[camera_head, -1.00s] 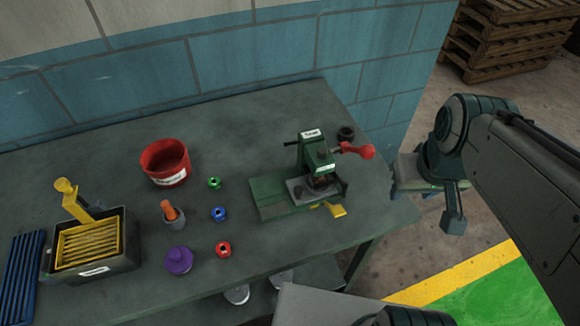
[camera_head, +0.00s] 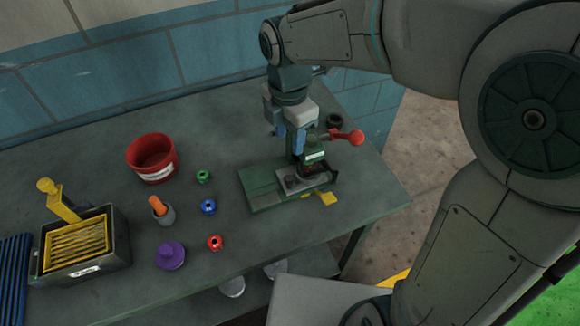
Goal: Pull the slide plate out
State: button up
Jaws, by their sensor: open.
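The green press-like fixture (camera_head: 262,188) stands on the right half of the grey table, with a red-knobbed lever (camera_head: 355,137) pointing right. A dark grey plate (camera_head: 296,182), probably the slide plate, sits low on its front. A yellow tab (camera_head: 327,198) sticks out at its front right. My gripper (camera_head: 289,142) hangs above and behind the fixture, pointing down, with its fingers open.
A dark round part (camera_head: 334,121) lies behind the lever. To the left stand a red bucket (camera_head: 153,158), green (camera_head: 203,176), blue (camera_head: 208,207) and red (camera_head: 215,242) small parts, a purple knob (camera_head: 170,255) and a bin with a yellow rack (camera_head: 78,250).

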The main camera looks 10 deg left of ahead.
aim_at(289, 178)
notch_tip(289, 178, down, 14)
jog(key=shift+r, duration=0.1)
dwell(0.4)
